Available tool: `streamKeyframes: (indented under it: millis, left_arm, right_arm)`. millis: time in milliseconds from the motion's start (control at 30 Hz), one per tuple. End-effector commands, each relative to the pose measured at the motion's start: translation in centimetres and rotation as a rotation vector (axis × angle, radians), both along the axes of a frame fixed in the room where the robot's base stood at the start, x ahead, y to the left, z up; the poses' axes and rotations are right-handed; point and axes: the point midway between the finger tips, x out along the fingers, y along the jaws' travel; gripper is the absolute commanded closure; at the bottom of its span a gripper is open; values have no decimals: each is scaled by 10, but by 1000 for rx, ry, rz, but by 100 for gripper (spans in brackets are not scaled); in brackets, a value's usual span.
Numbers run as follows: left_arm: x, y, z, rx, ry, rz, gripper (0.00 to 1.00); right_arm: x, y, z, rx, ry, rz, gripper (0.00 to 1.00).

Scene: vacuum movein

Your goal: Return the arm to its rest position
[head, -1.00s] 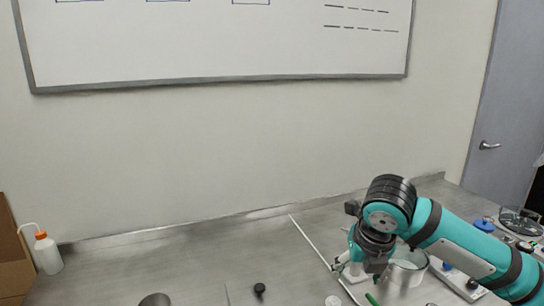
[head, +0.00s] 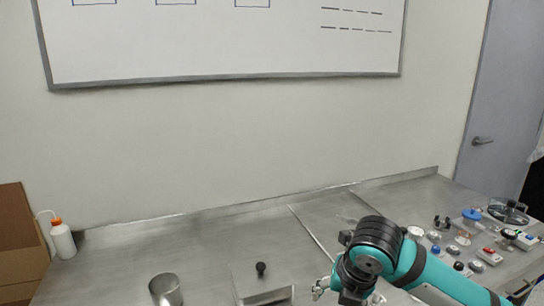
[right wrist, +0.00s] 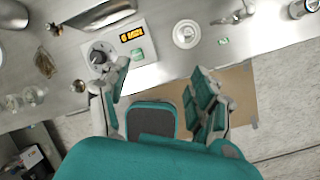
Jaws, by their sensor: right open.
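My right arm, teal with black joints, comes in from the lower right in the head view. Its gripper (head: 322,289) is low in the picture over the front of the steel bench, partly cut off by the bottom edge. In the right wrist view my right gripper (right wrist: 160,82) has its two fingers spread wide apart with nothing between them. My left arm and gripper do not show.
The steel bench (head: 220,232) holds a wash bottle (head: 62,241) and cardboard box (head: 16,245) at left, and a metal cup (head: 165,291). Small items crowd the right, near a blue-lidded container (head: 471,214). A device with a lit display (right wrist: 131,35) shows in the wrist view.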

Motion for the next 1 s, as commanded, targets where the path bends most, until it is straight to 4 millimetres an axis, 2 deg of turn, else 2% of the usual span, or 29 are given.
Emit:
streamKeyframes:
  millis: [267,400,500,667,800,1000]
  left_arm:
    - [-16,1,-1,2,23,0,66]
    - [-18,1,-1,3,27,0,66]
    - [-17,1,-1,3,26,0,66]
    - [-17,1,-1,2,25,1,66]
    - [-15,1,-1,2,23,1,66]
    - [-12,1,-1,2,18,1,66]
  right_arm:
    - [-37,38,-59,259,71,-316,36]
    - [-66,51,-91,452,143,-622,36]
    - [-87,51,-113,578,200,-875,36]
    - [-124,35,-146,738,282,-1329,36]
    - [-159,8,-171,823,311,-1719,36]
    - [-202,-29,-194,865,285,-2114,36]
